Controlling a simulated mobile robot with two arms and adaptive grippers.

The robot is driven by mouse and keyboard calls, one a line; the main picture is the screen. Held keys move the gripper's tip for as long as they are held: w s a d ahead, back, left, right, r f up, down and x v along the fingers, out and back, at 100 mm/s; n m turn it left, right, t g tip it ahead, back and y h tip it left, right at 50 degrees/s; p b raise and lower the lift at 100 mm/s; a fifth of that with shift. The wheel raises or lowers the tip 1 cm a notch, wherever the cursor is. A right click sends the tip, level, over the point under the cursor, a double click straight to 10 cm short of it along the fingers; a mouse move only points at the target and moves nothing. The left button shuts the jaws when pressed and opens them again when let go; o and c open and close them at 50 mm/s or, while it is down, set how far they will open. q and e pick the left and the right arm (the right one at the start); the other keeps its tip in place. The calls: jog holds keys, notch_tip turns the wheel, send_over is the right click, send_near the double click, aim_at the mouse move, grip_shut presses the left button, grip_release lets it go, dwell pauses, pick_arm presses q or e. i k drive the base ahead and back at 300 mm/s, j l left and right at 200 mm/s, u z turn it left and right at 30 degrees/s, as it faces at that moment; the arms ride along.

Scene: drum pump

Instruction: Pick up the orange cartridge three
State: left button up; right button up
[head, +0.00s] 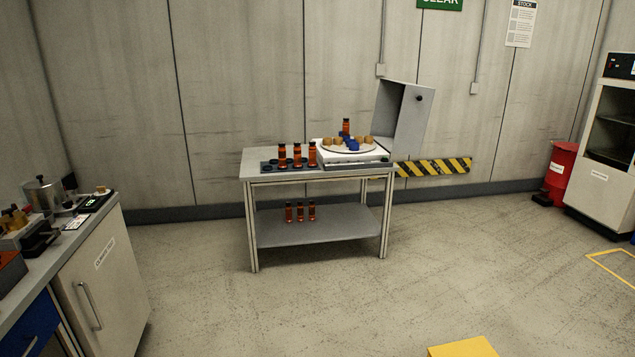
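Several orange cartridges with dark caps are in the head view. Three stand upright in a row on the table top, a left one (282,155), a middle one (297,155) and a right one (312,154). Another cartridge (346,127) stands at the back of the round white plate (347,149). Three smaller orange cartridges (300,211) stand on the lower shelf. I cannot read any number on them, so I cannot tell which is cartridge three. Neither of my grippers is in view.
The grey table (262,177) stands against the wall, with an open grey lid (412,115) at its right. A counter (70,236) with equipment is at left. A yellow block (463,347) is on the floor in front. The floor between is clear. A red bin (563,168) stands far right.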

aim_at(312, 148)
jog(key=i+z, duration=0.3)
jog(key=i, duration=1.95)
